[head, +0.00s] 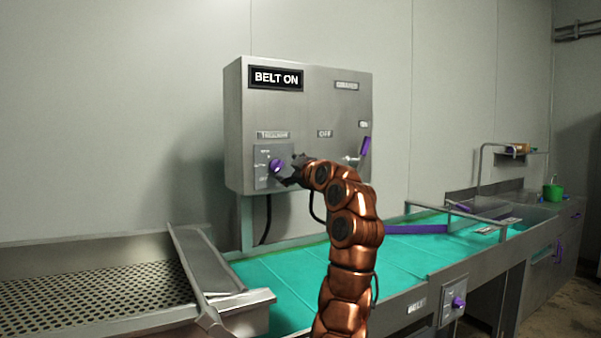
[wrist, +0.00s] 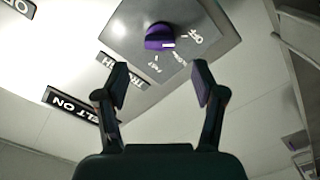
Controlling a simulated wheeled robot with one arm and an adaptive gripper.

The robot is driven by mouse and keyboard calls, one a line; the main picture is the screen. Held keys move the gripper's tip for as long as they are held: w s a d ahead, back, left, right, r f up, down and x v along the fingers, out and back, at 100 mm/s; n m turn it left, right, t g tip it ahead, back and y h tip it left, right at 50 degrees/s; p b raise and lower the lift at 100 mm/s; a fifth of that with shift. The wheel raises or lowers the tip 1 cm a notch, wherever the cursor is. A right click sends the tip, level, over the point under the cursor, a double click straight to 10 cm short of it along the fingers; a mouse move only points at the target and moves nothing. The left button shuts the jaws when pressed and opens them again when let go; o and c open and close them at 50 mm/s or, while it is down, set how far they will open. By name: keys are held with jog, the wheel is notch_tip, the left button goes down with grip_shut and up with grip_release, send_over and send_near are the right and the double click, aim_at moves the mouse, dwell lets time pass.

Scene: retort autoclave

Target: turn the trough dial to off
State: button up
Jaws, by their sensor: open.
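The trough dial is a purple knob (head: 276,167) on a grey plate (head: 262,180) at the lower left of the steel control box. In the wrist view the knob (wrist: 160,37) sits ahead of my fingers, and its white mark is at the lower right. OFF, SLOW and FAST are printed around it, and the mark seems to face the SLOW side. My gripper (wrist: 158,85) is open, its two fingers apart with nothing between them. In the head view my gripper (head: 290,172) is close to the dial's right side; contact cannot be told.
The control box (head: 330,110) carries a BELT ON sign (head: 276,78) and a purple lever (head: 365,147) at right. A second purple knob (head: 459,302) is on the belt's front. The green belt (head: 280,285) runs below, beside a perforated tray (head: 90,290).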

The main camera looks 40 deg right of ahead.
jog(key=shift+s+a, duration=0.15)
jog(key=shift+s, duration=1.25)
jog(key=shift+s+a, duration=0.1)
jog(key=shift+s, duration=1.3)
